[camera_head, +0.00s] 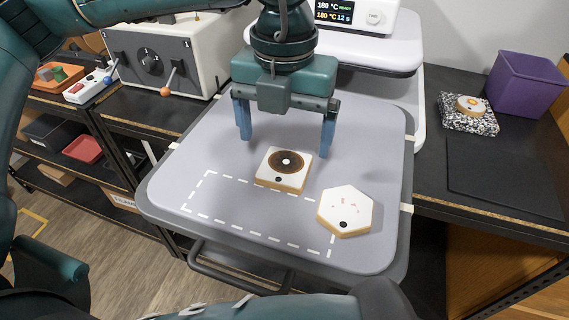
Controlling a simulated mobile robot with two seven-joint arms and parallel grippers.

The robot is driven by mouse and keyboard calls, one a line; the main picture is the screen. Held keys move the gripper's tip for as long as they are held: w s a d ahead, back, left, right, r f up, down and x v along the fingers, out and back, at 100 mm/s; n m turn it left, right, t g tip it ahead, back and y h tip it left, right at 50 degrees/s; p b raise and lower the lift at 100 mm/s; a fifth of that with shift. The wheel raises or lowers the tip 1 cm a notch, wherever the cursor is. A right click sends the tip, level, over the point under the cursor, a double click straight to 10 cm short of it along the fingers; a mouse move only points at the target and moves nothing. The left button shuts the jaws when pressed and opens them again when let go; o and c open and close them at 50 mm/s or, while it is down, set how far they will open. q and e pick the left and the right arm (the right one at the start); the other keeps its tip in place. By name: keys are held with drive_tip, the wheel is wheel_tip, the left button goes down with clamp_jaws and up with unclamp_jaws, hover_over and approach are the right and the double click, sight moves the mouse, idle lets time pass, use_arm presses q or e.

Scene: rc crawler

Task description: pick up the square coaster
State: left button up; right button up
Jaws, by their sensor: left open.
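The square coaster (284,170) lies flat on the grey work plate (215,150). It is white with wood-coloured edges, a large brown disc on top and a small black dot near its front edge. A white hexagonal coaster (345,211) with small red marks and a black dot lies to its right and nearer to me, apart from it. My left gripper (286,143) points down above and just behind the square coaster, with its two blue fingers spread wide and nothing between them. My right gripper does not show.
A dashed white outline (235,221) marks the plate's front. A machine with a display (350,14) stands behind, and a white box with knob and lever (165,60) at back left. At right are a purple bin (525,85) and a speckled slab (468,121) bearing a round piece.

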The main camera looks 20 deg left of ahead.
sight(284, 166)
use_arm(q)
drive_tip(key=shift+f+p, duration=0.65)
drive_tip(key=shift+f, duration=1.95)
drive_tip(key=c, duration=1.1)
